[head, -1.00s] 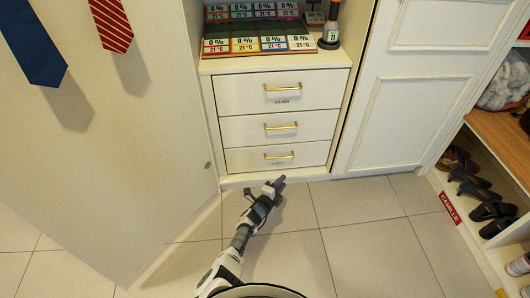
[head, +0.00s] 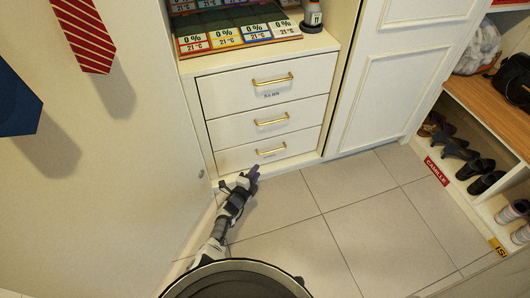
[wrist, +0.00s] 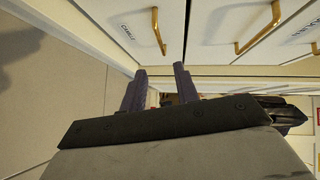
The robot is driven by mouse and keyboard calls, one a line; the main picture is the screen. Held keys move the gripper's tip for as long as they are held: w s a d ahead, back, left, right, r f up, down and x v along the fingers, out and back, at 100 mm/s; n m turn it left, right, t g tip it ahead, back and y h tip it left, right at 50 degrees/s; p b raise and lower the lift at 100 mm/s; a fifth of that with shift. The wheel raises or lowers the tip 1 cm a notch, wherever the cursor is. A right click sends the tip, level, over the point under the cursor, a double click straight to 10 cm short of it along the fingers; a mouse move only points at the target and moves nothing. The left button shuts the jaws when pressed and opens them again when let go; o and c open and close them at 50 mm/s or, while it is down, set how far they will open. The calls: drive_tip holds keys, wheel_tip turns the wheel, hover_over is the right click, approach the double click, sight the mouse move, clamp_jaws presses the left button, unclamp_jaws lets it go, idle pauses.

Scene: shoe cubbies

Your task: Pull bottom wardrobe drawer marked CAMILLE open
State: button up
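The bottom drawer (head: 266,151) of the white wardrobe is shut, with a gold bar handle (head: 271,152) and a small label under it. In the wrist view the label on the bottom drawer (wrist: 127,32) reads CAMILLE, and its gold handle (wrist: 158,31) stands beyond my fingers. My gripper (head: 253,173) is low in front of the wardrobe, just below and left of that handle. In the wrist view my gripper (wrist: 160,78) has its two purple fingers spread with a gap between them. Nothing is between them, and they do not touch the handle.
Two more shut drawers (head: 262,125) with gold handles sit above. A tall wardrobe door (head: 400,75) is on the right, and a shoe rack (head: 480,208) with a red CAMILLE tag stands farther right. A plain panel with hanging ties is left. The tiled floor (head: 330,230) is clear.

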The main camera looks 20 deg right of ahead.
drive_tip(key=b+x, duration=1.2)
drive_tip(key=x, duration=0.1)
drive_tip(key=shift+w+d, duration=0.15)
drive_tip(key=shift+d, duration=0.05)
clamp_jaws()
